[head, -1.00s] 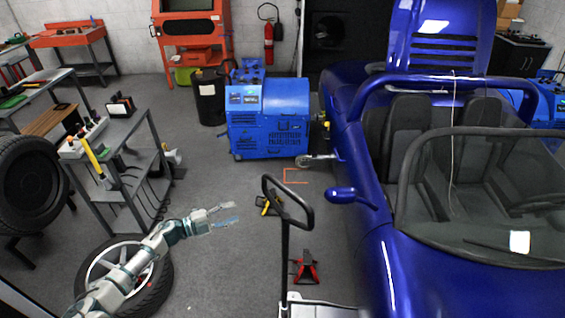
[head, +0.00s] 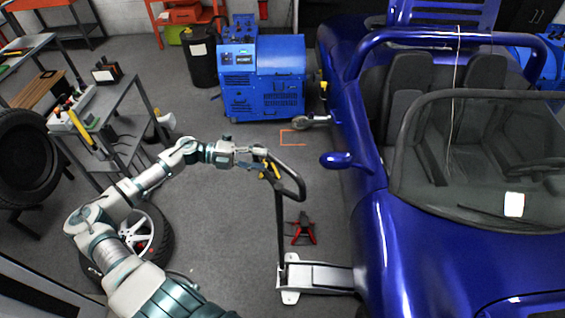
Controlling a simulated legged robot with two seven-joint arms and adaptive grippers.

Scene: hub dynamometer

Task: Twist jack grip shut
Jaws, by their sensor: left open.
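The floor jack (head: 318,278) stands beside the blue car, with its body reaching under the car's side. Its black handle rises upright to a looped grip (head: 298,185). My left gripper (head: 261,161) is open at the upper left part of the loop, with its fingers close to the bar. I cannot tell whether they touch it or are around it. My right gripper is not in view.
The blue car (head: 395,255) fills the right side. A red jack stand (head: 303,229) is on the floor behind the jack. A wheel (head: 157,245) lies at lower left, near a grey bench (head: 120,105). A blue dynamometer unit (head: 262,80) stands at the back.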

